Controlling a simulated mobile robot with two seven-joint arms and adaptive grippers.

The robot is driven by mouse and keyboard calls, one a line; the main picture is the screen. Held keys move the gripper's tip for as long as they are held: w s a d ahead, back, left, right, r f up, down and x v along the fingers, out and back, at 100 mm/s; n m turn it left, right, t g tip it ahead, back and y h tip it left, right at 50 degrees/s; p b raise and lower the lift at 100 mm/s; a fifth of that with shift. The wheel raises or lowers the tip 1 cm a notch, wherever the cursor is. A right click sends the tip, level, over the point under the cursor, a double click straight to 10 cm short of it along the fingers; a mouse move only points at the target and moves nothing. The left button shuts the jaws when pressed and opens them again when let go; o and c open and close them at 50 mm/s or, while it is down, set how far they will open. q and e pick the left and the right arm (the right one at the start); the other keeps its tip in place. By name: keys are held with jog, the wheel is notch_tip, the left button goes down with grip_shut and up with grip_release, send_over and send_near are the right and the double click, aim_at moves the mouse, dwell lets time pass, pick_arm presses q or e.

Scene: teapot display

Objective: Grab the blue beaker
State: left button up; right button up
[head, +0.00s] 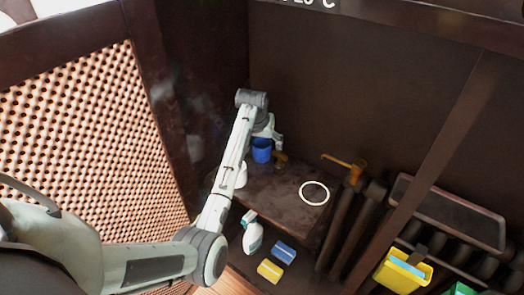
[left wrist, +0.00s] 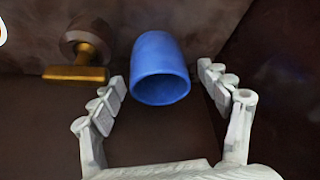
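The blue beaker (head: 262,152) stands at the back of the brown shelf, partly hidden behind my left arm in the head view. In the left wrist view the beaker (left wrist: 160,68) shows with its rim towards the camera, between and just beyond the fingertips. My left gripper (head: 276,134) is at the beaker, and its two fingers (left wrist: 163,85) are spread wide, one on each side. I see a gap between each finger and the beaker. My right gripper is in neither view.
A white ring (head: 314,193) lies on the shelf (head: 277,205). Below are a spray bottle (head: 252,236), sponges (head: 270,270) and a yellow bucket (head: 402,272). A dark wall stands behind.

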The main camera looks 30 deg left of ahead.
pick_arm(q)
jog(key=c, duration=1.2)
jog(key=shift+r, duration=0.1)
jog(key=shift+c, duration=0.2)
